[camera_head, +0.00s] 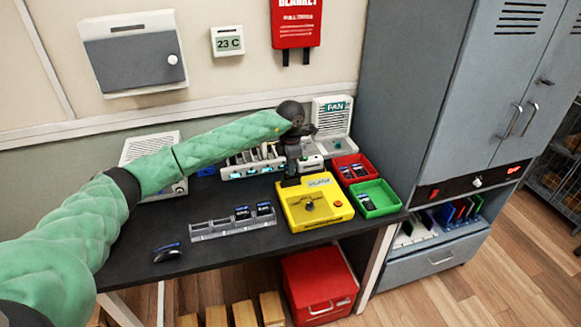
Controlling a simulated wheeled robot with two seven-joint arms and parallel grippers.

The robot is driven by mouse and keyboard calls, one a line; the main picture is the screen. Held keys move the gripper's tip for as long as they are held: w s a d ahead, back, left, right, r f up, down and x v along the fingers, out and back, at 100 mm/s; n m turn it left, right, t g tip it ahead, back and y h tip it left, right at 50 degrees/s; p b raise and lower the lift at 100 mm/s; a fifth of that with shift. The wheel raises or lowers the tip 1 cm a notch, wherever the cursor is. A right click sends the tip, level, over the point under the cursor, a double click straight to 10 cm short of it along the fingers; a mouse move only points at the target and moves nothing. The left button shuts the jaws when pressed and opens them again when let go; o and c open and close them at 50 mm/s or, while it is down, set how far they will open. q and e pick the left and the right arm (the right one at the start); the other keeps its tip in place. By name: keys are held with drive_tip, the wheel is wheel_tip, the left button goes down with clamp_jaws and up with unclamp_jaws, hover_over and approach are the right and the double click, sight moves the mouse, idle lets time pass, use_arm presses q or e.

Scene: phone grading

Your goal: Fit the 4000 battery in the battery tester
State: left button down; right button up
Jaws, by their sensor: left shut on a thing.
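My left gripper (291,180) points down at the back left corner of a yellow device (325,216) with a dark knob and an orange button. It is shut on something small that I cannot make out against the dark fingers. A grey slotted rack (207,234) holds small dark cells with blue on them (242,212) at its right end; its left slots look empty. A white slotted unit (236,173) with cyan lights stands behind, partly hidden by my arm. I cannot read which cell is marked 4000, nor tell surely which device is the battery tester. My right gripper is out of view.
A red bin (338,165) and a green bin (390,204) with dark items stand right of the yellow device. A fan unit (333,113) is behind. A dark object (167,253) lies at the table's front left.

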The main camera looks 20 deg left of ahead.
use_arm(q)
drive_tip(key=shift+f, duration=0.15)
drive_tip(key=c, duration=1.5)
unclamp_jaws()
